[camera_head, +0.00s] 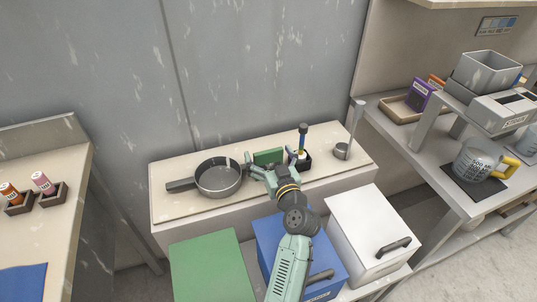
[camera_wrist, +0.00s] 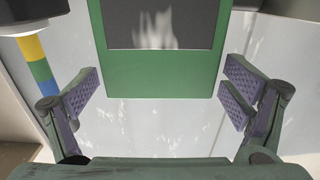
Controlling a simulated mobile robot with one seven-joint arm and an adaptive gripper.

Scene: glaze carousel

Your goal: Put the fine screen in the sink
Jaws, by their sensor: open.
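A green-framed panel with a dark grey middle, which looks like the fine screen, shows in the wrist view (camera_wrist: 160,82). In the head view its green part (camera_head: 268,157) shows on the back counter, behind my gripper (camera_head: 270,170). In the wrist view my gripper (camera_wrist: 160,98) is open. Its purple-padded fingers are spread to either side of the panel's lower edge, with a gap on both sides. The panel's upper part is cut off in the wrist view. I cannot make out a sink in either view.
A grey pan (camera_head: 218,180) stands left of my gripper. A dark holder (camera_head: 302,163) with a striped-handled tool and a ladle (camera_head: 342,150) stand to the right. Green (camera_head: 212,270), blue (camera_head: 268,235) and white (camera_head: 365,225) boxes or lids lie in front. A jug (camera_head: 478,160) stands far right.

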